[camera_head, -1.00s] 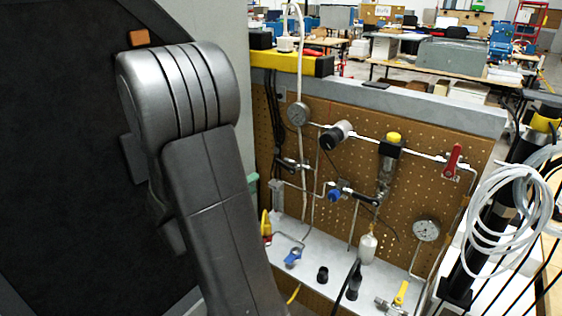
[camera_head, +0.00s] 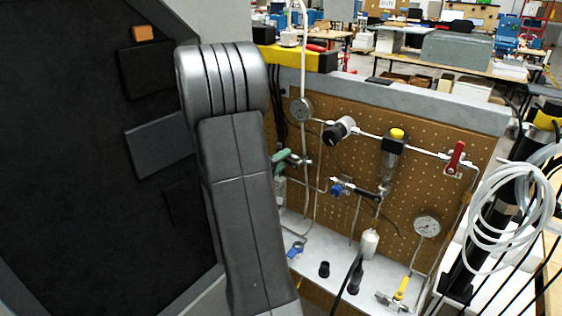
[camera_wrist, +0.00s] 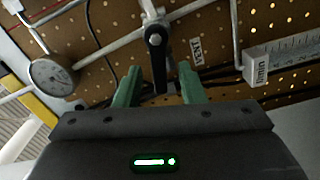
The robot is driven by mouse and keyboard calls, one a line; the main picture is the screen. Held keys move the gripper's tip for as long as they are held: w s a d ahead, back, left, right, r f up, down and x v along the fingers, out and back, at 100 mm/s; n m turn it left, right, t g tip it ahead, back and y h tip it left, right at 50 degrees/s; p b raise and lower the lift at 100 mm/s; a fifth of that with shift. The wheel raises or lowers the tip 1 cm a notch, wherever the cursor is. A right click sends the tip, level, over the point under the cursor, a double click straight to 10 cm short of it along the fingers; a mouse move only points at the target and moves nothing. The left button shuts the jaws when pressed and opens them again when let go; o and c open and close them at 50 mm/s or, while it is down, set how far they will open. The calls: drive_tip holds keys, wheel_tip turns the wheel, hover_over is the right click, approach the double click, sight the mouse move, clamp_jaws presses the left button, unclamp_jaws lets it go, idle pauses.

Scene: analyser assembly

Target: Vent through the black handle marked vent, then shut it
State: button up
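The black handle (camera_wrist: 155,50) is in the wrist view, on a metal valve on the perforated panel. It points down the picture, towards my gripper. A white label reading VENT (camera_wrist: 196,50), upside down, is just right of it. My gripper (camera_wrist: 159,69) has two green fingers, spread apart, one on each side of the handle's lower part. Gaps show on both sides, so the fingers do not appear to grip it. In the head view, the green fingers of my gripper (camera_head: 291,159) are at the panel's left part, where they largely hide the black handle.
A round gauge (camera_wrist: 52,73) and a scaled flow tube (camera_wrist: 285,60) flank the handle in the wrist view. In the head view, a red-handled valve (camera_head: 455,158), a blue-handled valve (camera_head: 295,249) and a lower gauge (camera_head: 427,226) share the panel and shelf. Thin pipes run close by.

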clamp_jaws()
drive_tip(key=shift+s+d+r+m+b, duration=0.45)
drive_tip(key=shift+m+b, duration=0.2)
drive_tip(key=shift+m, duration=1.9)
drive_tip(key=shift+s+d+r+m+b, duration=0.3)
drive_tip(key=shift+d+r+m+b, duration=0.3)
drive_tip(key=shift+m, duration=1.9)
drive_tip(key=shift+s+d+r+m+b, duration=0.45)
drive_tip(key=shift+m+b, duration=0.3)
drive_tip(key=shift+m, duration=1.8)
drive_tip(key=shift+d, duration=0.1)
